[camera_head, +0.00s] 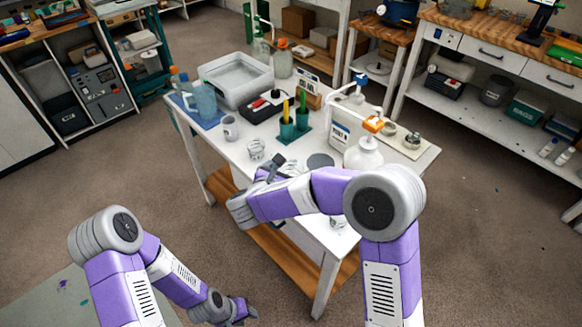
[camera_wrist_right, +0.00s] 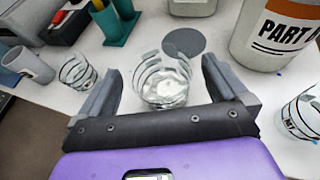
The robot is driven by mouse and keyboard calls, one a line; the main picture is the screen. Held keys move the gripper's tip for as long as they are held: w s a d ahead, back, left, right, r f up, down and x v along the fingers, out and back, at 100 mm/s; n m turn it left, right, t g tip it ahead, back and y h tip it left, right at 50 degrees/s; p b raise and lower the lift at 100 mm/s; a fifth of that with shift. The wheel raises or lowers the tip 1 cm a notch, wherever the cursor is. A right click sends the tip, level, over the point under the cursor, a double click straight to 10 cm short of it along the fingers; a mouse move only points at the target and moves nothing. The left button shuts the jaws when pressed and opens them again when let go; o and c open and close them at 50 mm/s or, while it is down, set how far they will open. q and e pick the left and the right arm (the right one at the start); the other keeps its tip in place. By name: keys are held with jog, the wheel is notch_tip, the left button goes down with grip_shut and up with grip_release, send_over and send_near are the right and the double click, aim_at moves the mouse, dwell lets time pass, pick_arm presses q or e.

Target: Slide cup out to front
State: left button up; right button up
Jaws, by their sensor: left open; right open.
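In the right wrist view a clear cup (camera_wrist_right: 162,88) with dark bands stands upright on the table between the spread fingers of my right gripper (camera_wrist_right: 160,72). Gaps show between the cup and both fingers. In the head view my right gripper (camera_head: 271,166) is low over the front part of the white table (camera_head: 203,146), and the arm hides that cup. A second clear cup (camera_wrist_right: 78,72) stands left of the left finger; it also shows in the head view (camera_head: 256,149). My left gripper (camera_head: 240,312) is open and empty, low in front of the table.
A grey cup (camera_head: 230,128) stands further left. A grey disc (camera_wrist_right: 184,43) lies behind the cup. A large labelled jug (camera_wrist_right: 275,35) stands at the right. Another clear cup (camera_wrist_right: 303,112) is beyond the right finger. Green holders (camera_head: 288,132) stand behind.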

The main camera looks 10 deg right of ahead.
jog(key=shift+p+v, duration=0.4)
jog(key=shift+v, duration=2.4)
